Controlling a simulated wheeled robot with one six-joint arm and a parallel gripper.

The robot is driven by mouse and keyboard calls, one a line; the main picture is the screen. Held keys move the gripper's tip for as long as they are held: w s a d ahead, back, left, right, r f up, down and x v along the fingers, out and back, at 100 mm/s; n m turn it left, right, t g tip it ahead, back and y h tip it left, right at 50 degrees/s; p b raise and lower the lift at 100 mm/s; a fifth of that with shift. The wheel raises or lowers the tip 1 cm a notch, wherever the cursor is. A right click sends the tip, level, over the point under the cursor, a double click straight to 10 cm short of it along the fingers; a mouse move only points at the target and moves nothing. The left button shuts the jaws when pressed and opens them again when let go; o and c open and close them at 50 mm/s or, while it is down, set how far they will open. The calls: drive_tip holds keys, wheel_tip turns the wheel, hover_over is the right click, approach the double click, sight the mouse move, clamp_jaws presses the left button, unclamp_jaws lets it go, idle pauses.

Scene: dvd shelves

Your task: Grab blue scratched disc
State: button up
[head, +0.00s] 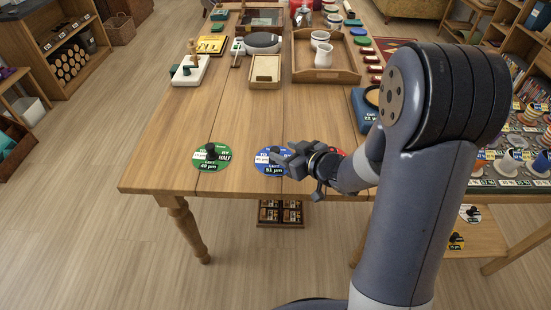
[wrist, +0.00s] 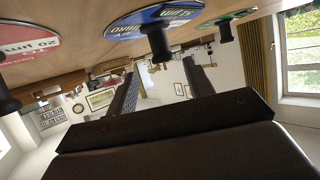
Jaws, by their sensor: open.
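The blue disc (head: 268,168) lies flat near the front edge of the wooden table, with white label patches and text. My gripper (head: 281,154) reaches over it from the right and hides part of it. In the wrist view, the blue disc (wrist: 140,26) appears at the top with a black knob (wrist: 160,46) on it. My gripper's two fingers (wrist: 162,70) are apart and empty there. The knob appears in line with the gap, just beyond the fingertips. I cannot tell whether the disc is scratched.
A green disc (head: 212,157) with a black knob lies to the left. A red disc (head: 338,151) is mostly hidden behind my gripper; it also shows in the wrist view (wrist: 28,42). A wooden tray (head: 300,76) stands farther back. Table between discs and tray is mostly clear.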

sight(275, 150)
drive_tip(key=x, duration=0.4)
drive_tip(key=shift+a+f+b, duration=0.25)
drive_tip(key=shift+a+b, duration=0.05)
drive_tip(key=shift+a, duration=0.1)
drive_tip(key=c, duration=1)
